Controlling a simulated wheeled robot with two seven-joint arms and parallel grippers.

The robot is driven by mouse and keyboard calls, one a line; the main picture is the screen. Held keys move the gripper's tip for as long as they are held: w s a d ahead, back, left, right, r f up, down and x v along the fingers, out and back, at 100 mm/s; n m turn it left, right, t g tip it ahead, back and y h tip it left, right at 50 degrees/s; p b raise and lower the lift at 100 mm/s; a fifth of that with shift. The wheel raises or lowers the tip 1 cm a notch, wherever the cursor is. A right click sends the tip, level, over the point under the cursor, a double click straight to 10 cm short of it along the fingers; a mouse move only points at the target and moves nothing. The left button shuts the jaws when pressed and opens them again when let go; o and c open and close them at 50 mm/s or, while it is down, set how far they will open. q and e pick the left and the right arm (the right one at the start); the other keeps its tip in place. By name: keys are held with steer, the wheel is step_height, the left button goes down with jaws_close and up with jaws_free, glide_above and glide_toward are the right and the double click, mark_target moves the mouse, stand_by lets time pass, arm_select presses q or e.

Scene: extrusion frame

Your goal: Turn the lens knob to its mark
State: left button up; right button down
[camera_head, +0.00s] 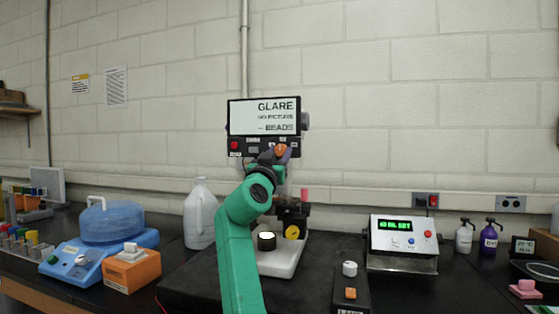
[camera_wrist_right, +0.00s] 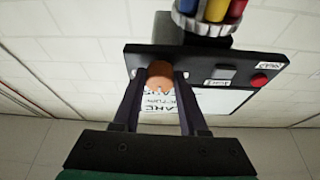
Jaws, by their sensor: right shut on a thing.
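A monitor with a white screen (camera_head: 264,118) stands at the middle back, its text reading "GLARE", a line that seems to say "NO PICTURE", and "BEADS". Its dark panel below carries a red button (camera_head: 235,145) and an orange knob (camera_head: 280,150). My right gripper (camera_head: 283,153) is shut on the orange knob, which shows between its fingers in the right wrist view (camera_wrist_right: 160,72). I cannot read a label naming it the lens knob, and its mark is not visible. My left gripper is not in view.
A device with a yellow-and-black dial (camera_head: 292,231) and white base (camera_head: 288,262) stands below the monitor, partly behind my arm. A white jug (camera_head: 200,215) is to its left. A meter with a green display (camera_head: 395,226) stands right. A small black control box (camera_head: 350,293) is in front.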

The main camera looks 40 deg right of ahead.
stand_by(0.4)
steer(key=shift+c, duration=2.2)
jaws_free()
steer(key=b+v, duration=0.5)
steer(key=v, duration=0.9)
steer(key=shift+s+a+f, duration=0.15)
